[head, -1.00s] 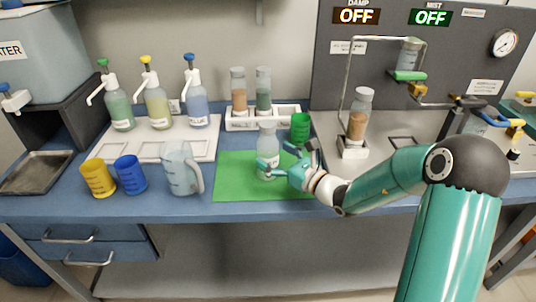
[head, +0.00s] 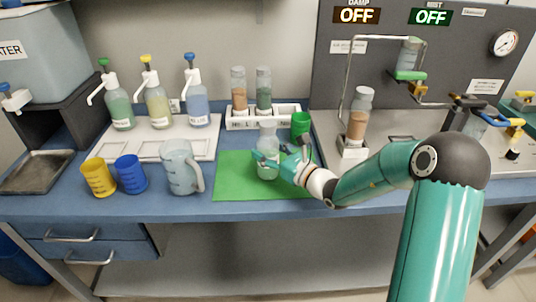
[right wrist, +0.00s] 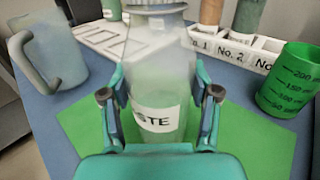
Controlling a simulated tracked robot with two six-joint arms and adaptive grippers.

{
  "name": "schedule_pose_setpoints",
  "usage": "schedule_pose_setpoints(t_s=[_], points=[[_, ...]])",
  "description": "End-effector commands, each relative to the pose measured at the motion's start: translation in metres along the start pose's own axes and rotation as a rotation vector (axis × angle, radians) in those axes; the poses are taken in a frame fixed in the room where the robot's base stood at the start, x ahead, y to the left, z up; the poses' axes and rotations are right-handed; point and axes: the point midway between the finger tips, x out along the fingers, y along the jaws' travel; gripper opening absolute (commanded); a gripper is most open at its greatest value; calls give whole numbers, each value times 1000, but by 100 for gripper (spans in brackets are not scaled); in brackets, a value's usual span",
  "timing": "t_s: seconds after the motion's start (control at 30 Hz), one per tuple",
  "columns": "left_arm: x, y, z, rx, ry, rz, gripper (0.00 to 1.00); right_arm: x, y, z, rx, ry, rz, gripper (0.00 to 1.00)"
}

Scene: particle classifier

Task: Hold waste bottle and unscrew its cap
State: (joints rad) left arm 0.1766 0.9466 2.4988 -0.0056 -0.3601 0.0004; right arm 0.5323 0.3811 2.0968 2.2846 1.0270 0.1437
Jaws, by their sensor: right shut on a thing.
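The waste bottle (head: 268,143) stands upright on the green mat (head: 235,186). It is clear with a whitish cap (head: 268,125) on top. In the right wrist view the bottle (right wrist: 160,82) fills the middle, with a label whose letters "STE" show and pale green liquid inside. My right gripper (head: 267,161) is shut on the bottle's body, its teal fingers on either side of it, below the cap. In the right wrist view the cap (right wrist: 155,5) is cut by the top edge. My left gripper is not in view.
A green cup (head: 300,127) stands close behind the mat at the right. A clear jug (head: 181,168), a blue cup (head: 131,174) and a yellow cup (head: 98,178) stand to the left. Behind are a rack (head: 240,124) with two bottles and several pump bottles.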

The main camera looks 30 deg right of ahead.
Motion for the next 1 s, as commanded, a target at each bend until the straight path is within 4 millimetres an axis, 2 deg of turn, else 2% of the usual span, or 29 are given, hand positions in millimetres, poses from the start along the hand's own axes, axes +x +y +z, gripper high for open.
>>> schedule_pose_setpoints(t_s=[0.27,0.47,0.67,0.8,1.0], points=[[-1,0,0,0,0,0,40,0,0,6,-2,-3,0,19],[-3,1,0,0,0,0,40,0,0,25,-4,-5,1,19],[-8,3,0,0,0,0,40,0,1,67,-6,-8,1,19],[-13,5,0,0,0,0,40,0,1,108,-7,-9,2,19],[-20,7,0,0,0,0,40,1,2,159,-4,-6,2,19]])
